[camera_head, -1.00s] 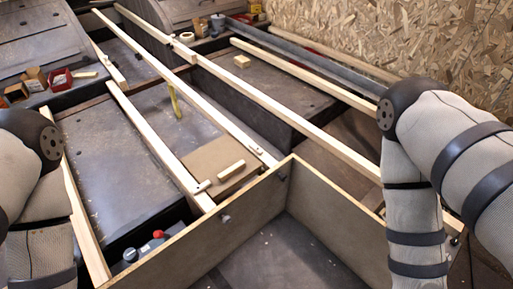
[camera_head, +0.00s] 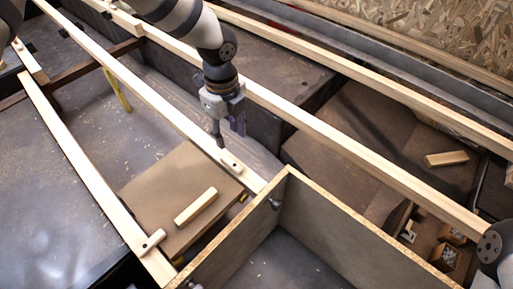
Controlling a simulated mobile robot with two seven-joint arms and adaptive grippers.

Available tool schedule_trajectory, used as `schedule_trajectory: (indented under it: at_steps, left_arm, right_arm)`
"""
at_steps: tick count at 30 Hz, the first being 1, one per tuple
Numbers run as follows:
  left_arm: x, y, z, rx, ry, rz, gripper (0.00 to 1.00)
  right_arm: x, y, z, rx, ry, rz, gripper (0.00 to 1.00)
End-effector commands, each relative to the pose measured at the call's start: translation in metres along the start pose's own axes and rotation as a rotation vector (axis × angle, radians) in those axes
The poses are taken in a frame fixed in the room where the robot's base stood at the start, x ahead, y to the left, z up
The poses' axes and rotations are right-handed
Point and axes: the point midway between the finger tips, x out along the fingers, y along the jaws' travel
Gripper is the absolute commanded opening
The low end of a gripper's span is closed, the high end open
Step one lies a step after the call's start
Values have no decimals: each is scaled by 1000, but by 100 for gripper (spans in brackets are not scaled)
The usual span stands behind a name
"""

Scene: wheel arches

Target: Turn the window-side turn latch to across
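A small wooden turn latch (camera_head: 231,161) sits on the middle rail (camera_head: 185,124), its length lying along the rail. A second turn latch (camera_head: 151,241) on the left rail (camera_head: 90,180) lies across that rail, its end reaching to the edge of a brown board (camera_head: 160,190). No label shows which latch is window-side. My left gripper (camera_head: 229,135) points down just behind the middle-rail latch, its fingertips apart with a gap between them. I see nothing held, and cannot tell whether a finger touches the latch. My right gripper is out of view.
The board carries a wooden grip bar (camera_head: 196,207). An open plywood box (camera_head: 232,245) stands in front, close to both latches. A long rail (camera_head: 320,130) runs on the right. A loose wood block (camera_head: 446,158) lies beyond it.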

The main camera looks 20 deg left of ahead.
Motion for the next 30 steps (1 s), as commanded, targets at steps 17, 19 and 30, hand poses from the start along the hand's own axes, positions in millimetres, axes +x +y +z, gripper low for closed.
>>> schedule_trajectory:
  at_steps: [17,19,30]
  left_arm:
    - [112,0,1,6,-3,1,38]
    - [117,0,1,6,-3,0,38]
    - [118,-1,1,5,-3,-1,18]
  right_arm:
    - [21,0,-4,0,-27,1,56]
    - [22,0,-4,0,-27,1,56]
    - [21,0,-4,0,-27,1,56]
